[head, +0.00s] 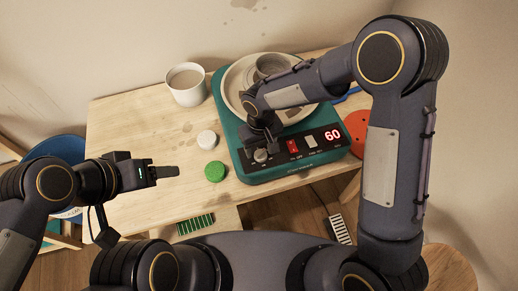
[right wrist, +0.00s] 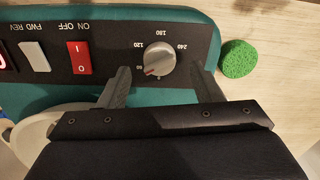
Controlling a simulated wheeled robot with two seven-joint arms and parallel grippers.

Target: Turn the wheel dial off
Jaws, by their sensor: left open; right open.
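The wheel dial (head: 261,155) is a silver knob on the black front panel of the teal pottery wheel (head: 240,160). In the right wrist view the dial (right wrist: 160,60) appears upside down, with a red pointer mark near 60. The red display (head: 332,135) reads 60. My right gripper (head: 263,143) is over the dial. In the right wrist view its open fingers (right wrist: 160,68) stand on either side of the dial, with a gap on each side. My left gripper (head: 168,171) is open and empty, left of the wheel near the table's front edge.
A red ON/OFF switch (right wrist: 79,59) and a white FWD/REV switch (right wrist: 35,57) sit beside the dial. A green sponge (head: 215,171), a white round piece (head: 206,139) and a white mug (head: 186,85) stand left of the wheel. A bowl (head: 272,66) is on the wheel's pan.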

